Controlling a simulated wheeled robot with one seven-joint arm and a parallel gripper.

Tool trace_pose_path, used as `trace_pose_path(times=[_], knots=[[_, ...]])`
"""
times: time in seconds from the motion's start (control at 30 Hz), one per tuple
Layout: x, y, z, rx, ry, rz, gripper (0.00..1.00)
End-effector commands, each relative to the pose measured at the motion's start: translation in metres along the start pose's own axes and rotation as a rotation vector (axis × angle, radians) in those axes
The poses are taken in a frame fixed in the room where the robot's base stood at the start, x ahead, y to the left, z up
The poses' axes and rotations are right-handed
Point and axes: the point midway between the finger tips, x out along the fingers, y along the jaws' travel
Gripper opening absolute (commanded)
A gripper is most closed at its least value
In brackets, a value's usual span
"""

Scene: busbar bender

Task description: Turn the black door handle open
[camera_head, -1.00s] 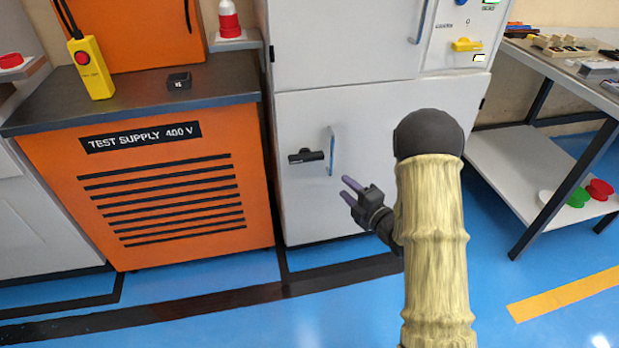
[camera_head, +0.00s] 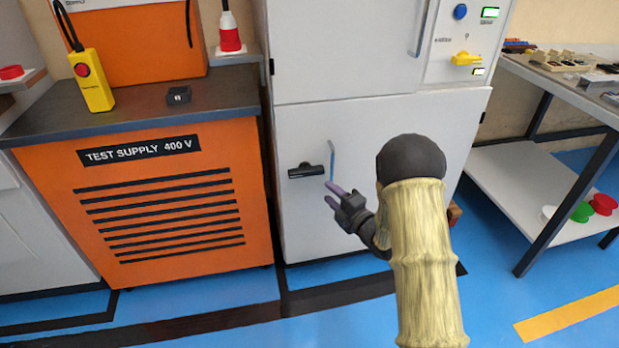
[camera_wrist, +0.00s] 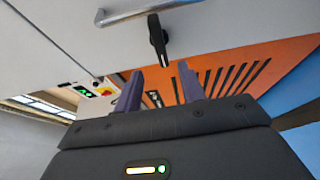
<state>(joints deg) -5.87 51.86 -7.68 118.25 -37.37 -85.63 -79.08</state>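The black door handle (camera_head: 306,170) sits level on the lower white cabinet door (camera_head: 345,225), left of a grey vertical pull bar (camera_head: 332,160). In the wrist view the handle (camera_wrist: 158,38) shows just beyond and above the fingertips. My gripper (camera_head: 334,194) has two purple fingers, spread apart with nothing between them. It is below and to the right of the handle in the head view, apart from it. In the wrist view the gripper (camera_wrist: 162,80) is also open, and the pull bar (camera_wrist: 140,10) lies past it at the top.
An orange test supply cabinet (camera_head: 150,260) stands left of the white cabinet, with a yellow pendant (camera_head: 92,85) on its top. A control panel (camera_head: 465,50) is at upper right. A table (camera_head: 560,85) stands at right. Blue floor lies open in front.

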Motion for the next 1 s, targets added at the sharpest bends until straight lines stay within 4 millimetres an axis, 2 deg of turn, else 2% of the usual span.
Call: trace_pose_path(times=[0.4, 0.6, 0.73, 1.0], knots=[[0.075, -0.002, 0.000, -0.002, 0.002, 0.002, 0.40], [0.102, -0.002, 0.000, -0.001, 0.000, 0.002, 0.40], [0.110, -0.001, 0.000, 0.000, -0.001, 0.000, 0.40], [0.110, 0.000, 0.000, 0.000, -0.001, 0.000, 0.40]])
